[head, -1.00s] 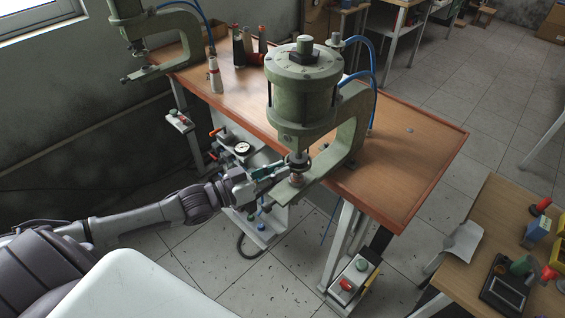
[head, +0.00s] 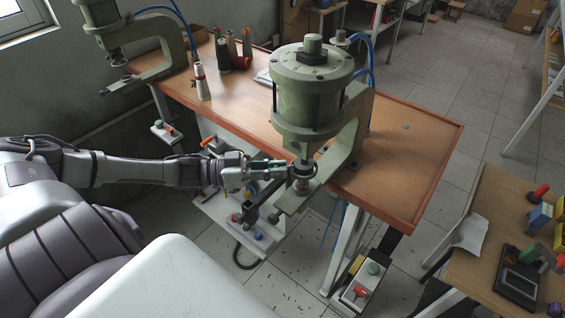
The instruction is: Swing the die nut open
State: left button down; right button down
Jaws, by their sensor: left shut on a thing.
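The near pneumatic press (head: 308,100) is a green cylinder on a C-shaped frame at the table's front edge. The die nut (head: 304,170) is a small dark and metallic ring low under the cylinder, above the lower arm of the frame. My left gripper (head: 284,168) reaches in from the left, level with the die nut. Its fingers are shut at the die nut's left side, and the exact contact is too small to make out. My right gripper is not in view.
The wooden table (head: 405,150) is mostly bare to the right of the press. A second press (head: 150,65) stands at the back left, near thread spools (head: 200,80). A control box (head: 362,285) with red and green buttons is below. A side table (head: 480,240) stands at the right.

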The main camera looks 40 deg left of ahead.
pick_arm(q)
jog(key=c, duration=1.1)
grip_release()
jog(key=v, duration=1.2)
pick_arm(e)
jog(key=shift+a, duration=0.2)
pick_arm(q)
jog(key=shift+w+f, duration=0.1)
